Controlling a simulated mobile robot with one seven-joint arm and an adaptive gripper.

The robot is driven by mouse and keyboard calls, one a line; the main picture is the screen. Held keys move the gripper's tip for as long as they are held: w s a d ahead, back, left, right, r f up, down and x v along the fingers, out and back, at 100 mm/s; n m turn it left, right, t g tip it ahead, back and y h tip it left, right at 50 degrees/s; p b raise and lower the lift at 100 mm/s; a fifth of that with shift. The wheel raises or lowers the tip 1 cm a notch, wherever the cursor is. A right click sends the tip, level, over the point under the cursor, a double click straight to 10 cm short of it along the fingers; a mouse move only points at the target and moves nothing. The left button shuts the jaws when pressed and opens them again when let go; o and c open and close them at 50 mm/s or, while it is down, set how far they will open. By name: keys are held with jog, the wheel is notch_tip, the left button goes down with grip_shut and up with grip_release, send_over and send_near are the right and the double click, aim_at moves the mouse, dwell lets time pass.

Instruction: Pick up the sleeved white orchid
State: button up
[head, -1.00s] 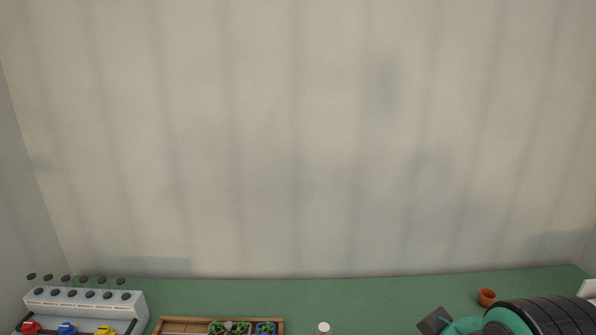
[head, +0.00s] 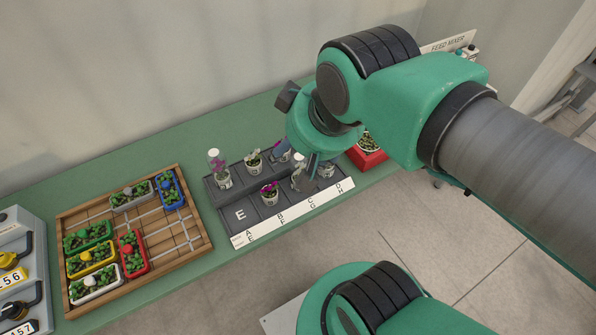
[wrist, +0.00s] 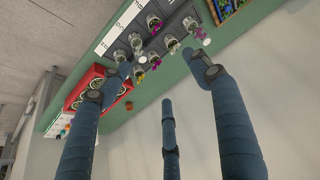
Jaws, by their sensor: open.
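Several potted orchids stand in a dark grey rack (head: 241,215) with lettered places in the head view. A pot with a white top and purple bloom (head: 216,167) is at its back left; a pale-flowered pot (head: 253,160) is beside it. A pale, possibly sleeved plant (head: 299,178) is partly hidden by my gripper; I cannot tell which is the sleeved white orchid. My gripper (wrist: 162,78) is open in the wrist view, its fingers spread, with nothing visibly held. The rack's pots (wrist: 170,44) appear beyond the fingertips. In the head view my arm hides most of the gripper.
A wooden tray (head: 186,246) with coloured planters lies left of the rack. A red container (head: 366,158) is right of it, beneath my arm. Valves (head: 12,262) stand at the far left. A feed mixer sign (head: 448,43) is behind. Green bench shows behind the rack.

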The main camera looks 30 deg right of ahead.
jog(key=shift+o, duration=0.9)
